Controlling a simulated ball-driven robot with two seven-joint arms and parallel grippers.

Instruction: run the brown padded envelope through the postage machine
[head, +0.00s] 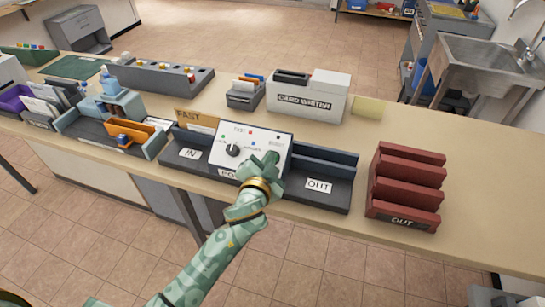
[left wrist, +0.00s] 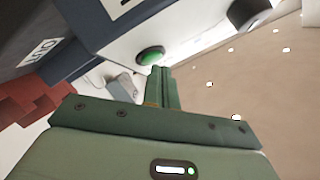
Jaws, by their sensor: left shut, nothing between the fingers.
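The postage machine (head: 262,142) stands on the counter, a white box with a black knob on a dark base. Its left side is labelled IN and its right side OUT. In the left wrist view its green button (left wrist: 150,56) shows just beyond my fingertips. My left gripper (head: 271,162) is shut and empty at the front right of the white box; the fingers also show in the left wrist view (left wrist: 160,72). I cannot tell whether they touch the button. A flat brown piece (head: 197,119), lettered FAST, stands behind the IN side; I cannot tell whether it is the padded envelope. My right gripper is out of view.
A dark red rack (head: 406,190) labelled OUT stands right of the machine. Blue-grey trays (head: 110,118) stand to the left. The counter's right end is clear.

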